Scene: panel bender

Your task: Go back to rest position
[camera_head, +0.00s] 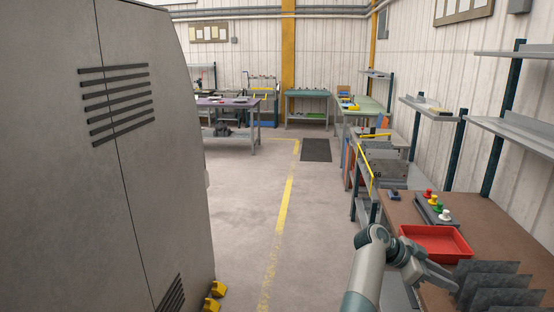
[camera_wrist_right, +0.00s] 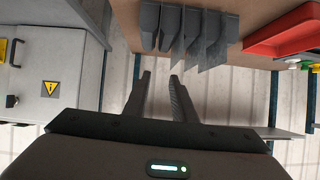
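My right gripper (camera_head: 446,280) reaches in from the bottom of the head view, at the left edge of the brown workbench (camera_head: 495,235). In the right wrist view my right gripper (camera_wrist_right: 160,77) has its two dark fingers apart, with nothing between them. The fingertips point toward a row of upright grey metal sheets (camera_wrist_right: 198,38) and are apart from them in that view. The same metal sheets (camera_head: 493,285) show at the bottom right of the head view. My left gripper is not in view.
A red tray (camera_head: 436,243) and a strip with coloured knobs (camera_head: 433,211) lie on the workbench. A large grey machine cabinet (camera_head: 120,160) fills the left. The floor aisle (camera_head: 245,215) between is clear. A grey box with a warning sign (camera_wrist_right: 50,88) shows in the wrist view.

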